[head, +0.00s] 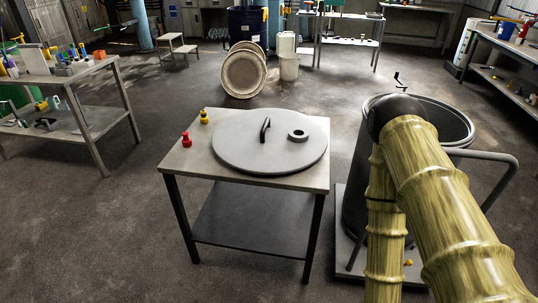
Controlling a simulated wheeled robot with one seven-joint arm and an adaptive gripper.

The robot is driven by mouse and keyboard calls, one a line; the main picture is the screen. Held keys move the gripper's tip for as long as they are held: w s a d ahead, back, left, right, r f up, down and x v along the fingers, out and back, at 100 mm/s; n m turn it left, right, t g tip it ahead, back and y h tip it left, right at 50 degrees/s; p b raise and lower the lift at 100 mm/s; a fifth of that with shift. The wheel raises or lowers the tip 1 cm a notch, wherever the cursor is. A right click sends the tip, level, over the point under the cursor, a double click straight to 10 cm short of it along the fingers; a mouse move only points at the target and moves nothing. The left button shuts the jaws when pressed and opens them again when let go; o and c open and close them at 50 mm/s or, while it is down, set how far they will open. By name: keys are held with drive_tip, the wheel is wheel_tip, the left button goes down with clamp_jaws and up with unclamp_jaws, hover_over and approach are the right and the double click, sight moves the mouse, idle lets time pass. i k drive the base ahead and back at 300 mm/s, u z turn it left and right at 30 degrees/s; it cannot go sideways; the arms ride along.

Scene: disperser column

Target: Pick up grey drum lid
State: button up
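The grey drum lid (240,148) lies flat on a small metal table (180,165) in the middle of the head view. It is a wide round disc with an upright dark handle (265,129) near its centre and a raised ring (298,135) to the right of the handle. Its right edge reaches the table's right edge. My arm, with yellow bamboo-like links, comes in at the lower right and bends at a dark joint, to the right of the lid. My gripper is not in view, and nothing touches the lid.
A large dark open drum (455,122) stands right of the table on a pale base, partly hidden by my arm. Red (186,139) and yellow (204,117) knobs sit at the table's left edge. A cluttered bench (97,66) stands left. Floor between is clear.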

sight(260, 140)
drive_tip(key=u, duration=1.05)
drive_tip(key=i, duration=0.6)
drive_tip(key=z, duration=0.1)
